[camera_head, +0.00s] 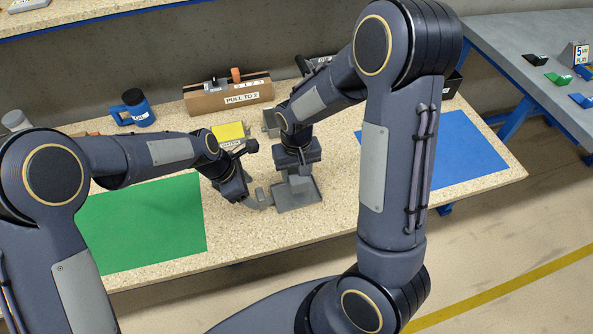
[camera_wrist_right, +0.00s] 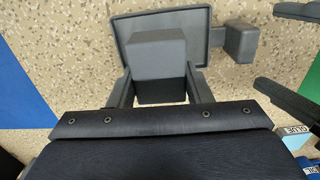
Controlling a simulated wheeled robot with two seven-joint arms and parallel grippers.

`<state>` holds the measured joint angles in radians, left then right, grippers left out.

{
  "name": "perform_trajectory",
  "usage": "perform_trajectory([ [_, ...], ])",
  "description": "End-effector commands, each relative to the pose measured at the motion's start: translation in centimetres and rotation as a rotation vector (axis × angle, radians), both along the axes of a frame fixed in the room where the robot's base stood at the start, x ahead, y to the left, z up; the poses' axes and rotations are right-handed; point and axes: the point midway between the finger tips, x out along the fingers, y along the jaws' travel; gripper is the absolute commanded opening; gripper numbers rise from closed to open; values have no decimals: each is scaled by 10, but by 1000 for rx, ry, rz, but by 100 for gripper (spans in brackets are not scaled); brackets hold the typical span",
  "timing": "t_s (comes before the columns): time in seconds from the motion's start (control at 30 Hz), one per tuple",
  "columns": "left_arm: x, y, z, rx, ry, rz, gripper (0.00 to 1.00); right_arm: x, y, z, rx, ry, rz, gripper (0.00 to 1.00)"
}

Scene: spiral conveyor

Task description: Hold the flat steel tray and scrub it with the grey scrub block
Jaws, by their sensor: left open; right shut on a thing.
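The flat steel tray (camera_head: 308,196) lies on the speckled bench, a dark grey plate with a raised rim. In the right wrist view the tray (camera_wrist_right: 195,20) has a blocky grey handle (camera_wrist_right: 240,42) at its side. My right gripper (camera_head: 298,178) is shut on the grey scrub block (camera_wrist_right: 158,50), over the tray. I cannot tell whether the block touches the tray. My left gripper (camera_head: 248,175) is open beside the handle. In the right wrist view its dark fingers (camera_wrist_right: 288,55) stand apart, clear of the handle.
A green mat (camera_head: 150,225) lies left and a blue mat (camera_head: 465,145) right. A grey side table (camera_head: 520,50) with small coloured items is at far right.

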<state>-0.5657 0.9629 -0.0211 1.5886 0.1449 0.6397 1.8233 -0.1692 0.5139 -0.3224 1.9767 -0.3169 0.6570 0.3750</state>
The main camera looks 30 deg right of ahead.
Motion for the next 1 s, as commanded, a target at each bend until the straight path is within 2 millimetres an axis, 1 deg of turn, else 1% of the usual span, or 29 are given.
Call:
perform_trajectory([
  [0.03,-1,-3,-13,0,0,-1,65,0,0,-11,0,0,0,21],
  [0.1,-1,-7,-21,0,-1,-2,65,0,0,-17,0,0,0,21],
  [0.3,-3,-15,-38,0,-2,-1,65,0,0,-29,0,0,0,21],
  [0.47,-3,-17,-43,0,-1,-1,65,0,0,-33,0,0,0,21],
  [0.77,-3,-18,-42,0,-1,-1,65,0,0,-32,0,0,0,21],
  [1.0,-3,-17,-42,0,-1,-1,34,0,0,-32,0,0,0,21],
])
